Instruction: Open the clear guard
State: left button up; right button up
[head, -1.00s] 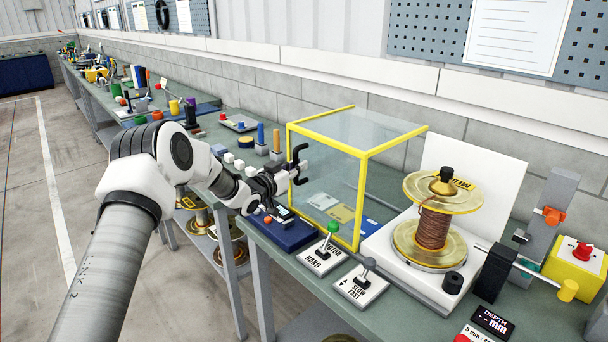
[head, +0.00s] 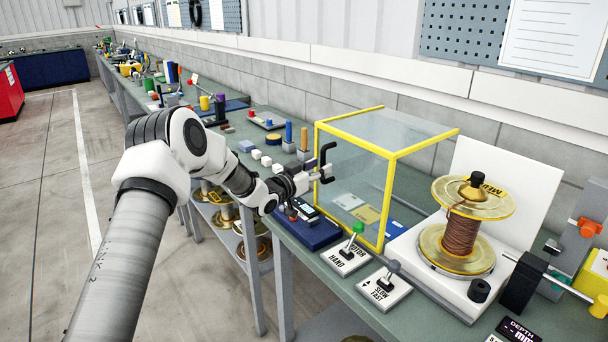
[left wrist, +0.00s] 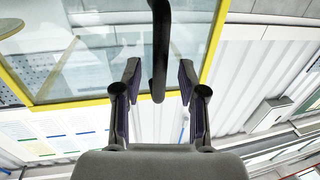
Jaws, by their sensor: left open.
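The clear guard (head: 388,190) is a see-through box with yellow edges, standing on the bench left of the copper wire spool (head: 462,235). A black bracket-shaped handle (head: 328,160) is on its left side. My left gripper (head: 317,178) is at this handle, outside the guard. In the left wrist view, the open left gripper (left wrist: 159,68) has one finger on each side of the dark handle bar (left wrist: 160,25), with gaps on both sides. The guard's yellow edge (left wrist: 70,104) and clear panel fill the upper left there. My right gripper is not in view.
Below the guard's front are a green-knobbed lever panel (head: 345,258) and a slow/fast lever panel (head: 384,288). A dark blue tray (head: 308,232) lies under my left gripper. Small white blocks and coloured pegs stand behind it. The floor left of the bench is clear.

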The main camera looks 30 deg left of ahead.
pick_arm(q)
jog(key=s+a, duration=0.1)
jog(key=s, duration=0.8)
jog(key=shift+s+a+r, duration=0.15)
jog(key=shift+s+a, duration=0.2)
jog(key=shift+s, duration=0.05)
jog(key=s+d+f+n+g, duration=0.1)
jog(key=s+d+f+g, duration=0.3)
jog(key=f, duration=0.5)
jog(key=s+d+f+g, duration=0.3)
jog(key=s+d+f, duration=0.35)
jog(key=f, duration=0.25)
jog(key=s+d+f+n+g, duration=0.1)
jog(key=s+d+f+g, duration=0.2)
jog(key=s+d+f, duration=0.45)
jog(key=s+d+f+g+y, duration=0.1)
jog(key=s+f+g, duration=0.3)
jog(key=s, duration=0.8)
jog(key=s+f+g+y, duration=0.1)
jog(key=s+f+g, duration=0.2)
jog(key=s+f, duration=0.4)
jog(key=s, duration=0.4)
jog(key=shift+s+d+g+y, duration=0.35)
jog(key=shift+d+g+y, duration=0.05)
jog(key=shift+w, duration=0.1)
